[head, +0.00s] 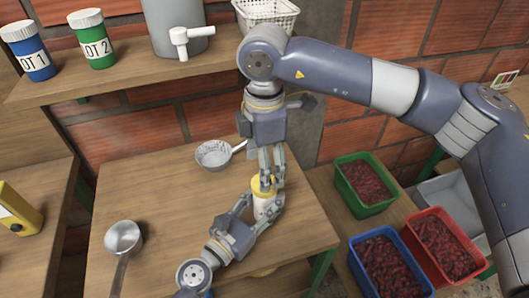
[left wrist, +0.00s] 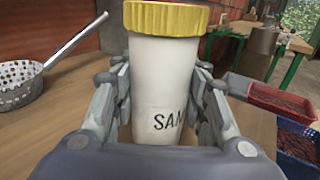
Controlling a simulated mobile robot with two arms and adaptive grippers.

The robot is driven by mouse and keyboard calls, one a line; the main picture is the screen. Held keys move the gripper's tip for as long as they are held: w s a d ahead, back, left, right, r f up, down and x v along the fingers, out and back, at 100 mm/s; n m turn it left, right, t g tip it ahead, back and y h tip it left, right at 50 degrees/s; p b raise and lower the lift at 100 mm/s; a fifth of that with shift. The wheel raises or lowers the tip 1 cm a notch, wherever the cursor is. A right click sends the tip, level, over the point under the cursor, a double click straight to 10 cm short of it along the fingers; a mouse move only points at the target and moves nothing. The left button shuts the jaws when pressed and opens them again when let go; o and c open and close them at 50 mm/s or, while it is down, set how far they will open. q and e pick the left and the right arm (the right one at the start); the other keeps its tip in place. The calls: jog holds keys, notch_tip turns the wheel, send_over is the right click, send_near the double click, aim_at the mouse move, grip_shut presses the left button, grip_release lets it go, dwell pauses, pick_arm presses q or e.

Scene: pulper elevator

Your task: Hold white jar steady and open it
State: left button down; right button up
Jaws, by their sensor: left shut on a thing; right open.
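The white jar (head: 264,206) stands upright on the wooden table (head: 150,190), with a ribbed yellow lid (head: 258,190) on top. In the left wrist view the jar (left wrist: 165,85) shows part of a dark label starting "SAM", and its yellow lid (left wrist: 165,18) sits on it. My left gripper (head: 262,212) is shut on the jar's body from both sides, below the lid. My right gripper (head: 268,182) points down from above, its open fingers around or beside the lid; contact cannot be told. The right fingers do not show in the left wrist view.
A perforated strainer (head: 213,154) lies behind the jar, and a metal ladle (head: 122,238) lies at the left. Green (head: 364,208), blue (head: 352,250) and red (head: 413,220) crates of red fruit stand at the right. A shelf (head: 130,80) holds blue and green jars above.

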jog(key=shift+f, duration=2.5)
